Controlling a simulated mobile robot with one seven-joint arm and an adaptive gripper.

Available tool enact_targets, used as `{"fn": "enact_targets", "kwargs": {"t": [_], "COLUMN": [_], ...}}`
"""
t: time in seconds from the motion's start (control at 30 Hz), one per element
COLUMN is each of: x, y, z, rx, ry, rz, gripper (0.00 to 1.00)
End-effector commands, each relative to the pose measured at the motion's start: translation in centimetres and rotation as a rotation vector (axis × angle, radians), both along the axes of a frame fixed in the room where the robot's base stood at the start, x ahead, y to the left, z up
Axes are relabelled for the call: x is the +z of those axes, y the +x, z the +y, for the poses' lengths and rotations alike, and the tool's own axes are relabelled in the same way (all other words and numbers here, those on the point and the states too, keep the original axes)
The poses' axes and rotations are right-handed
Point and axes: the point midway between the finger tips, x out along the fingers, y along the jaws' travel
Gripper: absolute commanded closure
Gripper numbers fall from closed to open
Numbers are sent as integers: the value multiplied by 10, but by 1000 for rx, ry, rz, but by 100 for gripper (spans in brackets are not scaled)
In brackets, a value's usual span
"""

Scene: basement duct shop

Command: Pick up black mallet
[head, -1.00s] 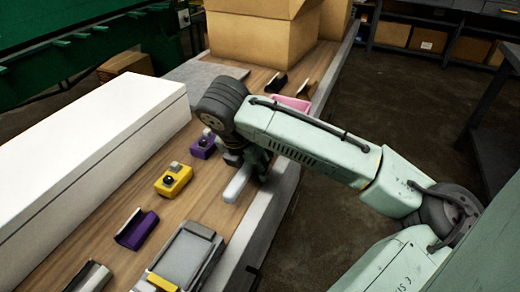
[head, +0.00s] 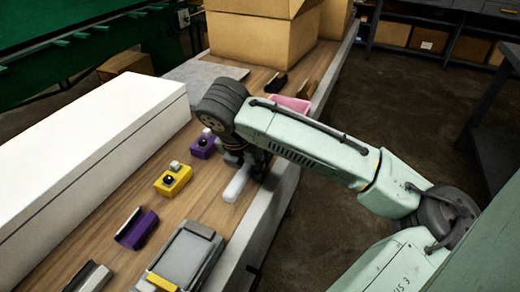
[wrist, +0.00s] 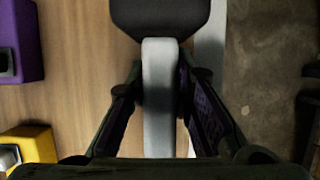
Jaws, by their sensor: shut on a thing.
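The black mallet has a black head (wrist: 160,14) and a pale grey handle (wrist: 158,105). In the wrist view the head is at the top and the handle runs down between the fingers. My gripper (wrist: 160,84) is shut on the handle, one finger on each side. In the head view the pale handle (head: 237,184) sticks out below my gripper, near the bench's right edge; the black head is hidden there behind my gripper and arm. I cannot tell whether the mallet is clear of the bench.
Purple (head: 203,146) and yellow (head: 173,181) control boxes stand to the left on the wooden bench (head: 195,215). A long white box (head: 90,165) lies beyond them. A pink item (head: 291,104) and a cardboard box (head: 262,38) are farther back. A grey device (head: 187,258) lies nearer.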

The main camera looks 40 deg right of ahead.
Motion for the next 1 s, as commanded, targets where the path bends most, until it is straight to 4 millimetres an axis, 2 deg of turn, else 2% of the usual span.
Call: {"fn": "enact_targets", "kwargs": {"t": [0.5,0.63,0.77,1.0], "x": [0,5,26,76], "y": [0,0,1,1], "z": [1,0,0,0], "rx": [1,1,2,1], "ry": [1,-1,0,-1], "rz": [0,0,-3,-3], "gripper": [100,100,100,100]}}
